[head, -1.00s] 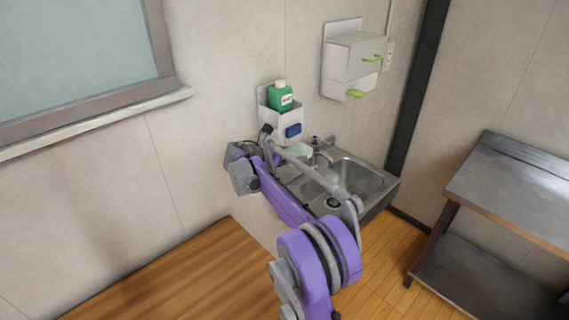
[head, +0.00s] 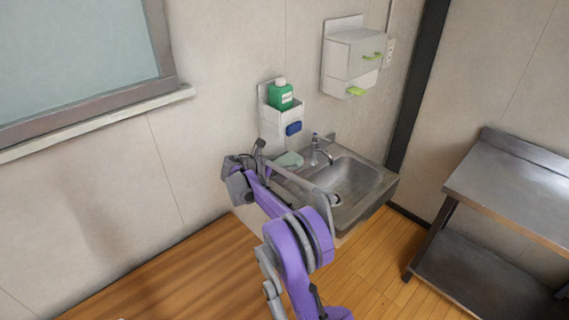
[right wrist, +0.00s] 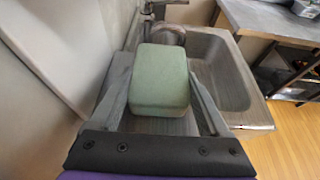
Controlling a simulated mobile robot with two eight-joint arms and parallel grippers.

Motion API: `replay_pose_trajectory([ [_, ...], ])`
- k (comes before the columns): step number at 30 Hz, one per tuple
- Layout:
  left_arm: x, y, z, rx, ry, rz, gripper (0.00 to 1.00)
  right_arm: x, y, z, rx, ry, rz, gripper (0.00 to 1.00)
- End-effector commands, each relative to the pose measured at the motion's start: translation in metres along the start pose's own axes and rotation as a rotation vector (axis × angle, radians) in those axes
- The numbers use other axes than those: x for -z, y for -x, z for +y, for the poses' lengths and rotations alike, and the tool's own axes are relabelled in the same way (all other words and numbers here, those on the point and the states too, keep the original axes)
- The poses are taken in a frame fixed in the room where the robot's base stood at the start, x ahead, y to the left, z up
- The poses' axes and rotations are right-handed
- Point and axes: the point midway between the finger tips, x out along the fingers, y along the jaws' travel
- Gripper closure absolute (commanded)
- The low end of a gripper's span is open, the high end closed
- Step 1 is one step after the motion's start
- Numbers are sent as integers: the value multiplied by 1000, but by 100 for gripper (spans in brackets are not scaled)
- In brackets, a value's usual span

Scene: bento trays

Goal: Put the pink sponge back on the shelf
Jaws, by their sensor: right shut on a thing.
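My right gripper (right wrist: 158,72) is shut on a pale green, block-shaped sponge (right wrist: 160,88), with one finger on each side. In the head view the green sponge (head: 290,159) shows beside the wall at the sink's left end, below a white wall holder (head: 271,119). The holder carries a green bottle (head: 280,97) and a blue piece (head: 293,128) on its front. I see no pink sponge; the held one looks green. My left gripper is not in view.
A steel sink (head: 372,196) with a tap (head: 322,150) lies right of the gripper. A white wall box (head: 345,60) with green handles hangs above it. A steel table (head: 520,190) stands at the right. A wooden surface (head: 160,285) fills the lower left.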

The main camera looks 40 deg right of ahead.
Motion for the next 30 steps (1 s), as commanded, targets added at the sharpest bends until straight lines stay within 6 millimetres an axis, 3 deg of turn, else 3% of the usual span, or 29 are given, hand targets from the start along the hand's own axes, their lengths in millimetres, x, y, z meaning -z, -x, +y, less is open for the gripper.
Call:
replay_pose_trajectory([
  [4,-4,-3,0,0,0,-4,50,5,-2,-1,1,1,0,79],
  [5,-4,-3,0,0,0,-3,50,4,-2,0,1,1,0,17],
  [8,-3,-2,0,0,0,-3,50,3,-2,0,0,0,0,0],
  [19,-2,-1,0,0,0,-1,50,0,7,0,-2,1,0,0],
  [30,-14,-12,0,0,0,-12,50,2,82,0,-2,3,0,0],
])
